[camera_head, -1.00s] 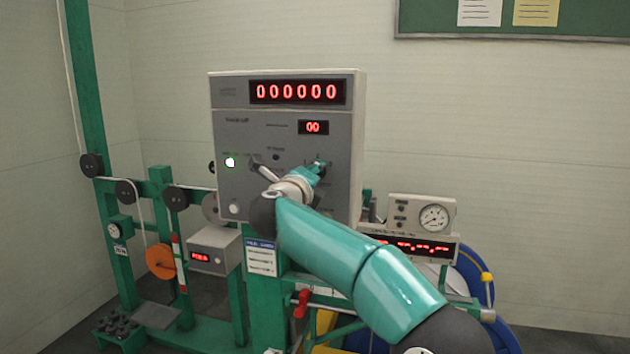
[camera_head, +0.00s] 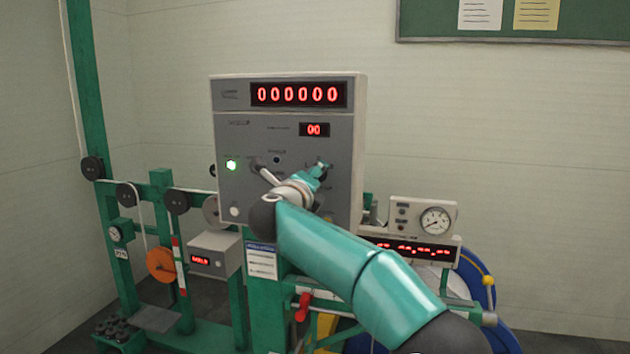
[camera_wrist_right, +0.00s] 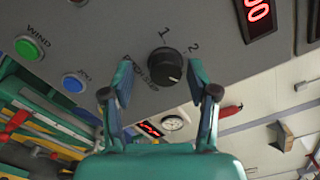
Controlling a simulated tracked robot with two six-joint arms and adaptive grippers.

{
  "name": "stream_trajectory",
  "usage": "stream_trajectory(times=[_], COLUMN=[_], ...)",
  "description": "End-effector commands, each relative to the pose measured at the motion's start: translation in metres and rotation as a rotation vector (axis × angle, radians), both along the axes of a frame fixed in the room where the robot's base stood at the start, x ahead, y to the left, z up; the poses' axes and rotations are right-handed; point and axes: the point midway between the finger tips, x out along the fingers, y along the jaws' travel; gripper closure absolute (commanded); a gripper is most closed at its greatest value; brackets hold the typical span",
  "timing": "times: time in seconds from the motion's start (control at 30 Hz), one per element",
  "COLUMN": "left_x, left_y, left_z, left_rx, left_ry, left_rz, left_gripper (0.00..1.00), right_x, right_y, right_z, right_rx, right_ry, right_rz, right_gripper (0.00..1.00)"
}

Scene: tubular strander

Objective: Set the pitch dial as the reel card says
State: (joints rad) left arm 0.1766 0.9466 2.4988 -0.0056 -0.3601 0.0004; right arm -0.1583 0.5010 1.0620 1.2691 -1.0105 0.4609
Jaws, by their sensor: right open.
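A black round dial (camera_wrist_right: 165,65) sits on the grey panel in the right wrist view, with the marks 1 and 2 by its rim and a light pointer line on its face. My left gripper is out of view.
The grey control box (camera_head: 240,140) has a red counter (camera_head: 298,94) reading 000000 and a small display (camera_head: 314,130) reading 00. A green WIND button (camera_wrist_right: 28,48) and a blue button (camera_wrist_right: 74,82) are beside the dial. A pressure gauge (camera_head: 435,219) stands to the right.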

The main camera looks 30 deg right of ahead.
Motion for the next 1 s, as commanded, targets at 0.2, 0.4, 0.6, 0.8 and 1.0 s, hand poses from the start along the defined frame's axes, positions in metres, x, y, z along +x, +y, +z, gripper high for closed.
stream_trajectory(times=[0.2,0.4,0.6,0.8,1.0], left_x=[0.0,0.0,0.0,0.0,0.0], left_y=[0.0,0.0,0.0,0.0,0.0], left_z=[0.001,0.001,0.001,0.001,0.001], left_rx=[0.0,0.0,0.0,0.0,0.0], left_ry=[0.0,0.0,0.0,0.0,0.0], left_rz=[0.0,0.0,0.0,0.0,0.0], left_gripper=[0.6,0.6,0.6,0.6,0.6], right_x=[-0.003,-0.018,-0.044,-0.066,-0.076], right_y=[0.003,0.021,0.052,0.079,0.09], right_z=[0.003,0.003,0.002,0.0,0.0], right_rx=[-0.001,-0.002,-0.002,-0.002,0.001], right_ry=[-0.004,-0.003,-0.002,0.0,-0.001], right_rz=[0.0,0.003,0.004,0.004,0.0], right_gripper=[0.41,0.41,0.41,0.41,0.41])
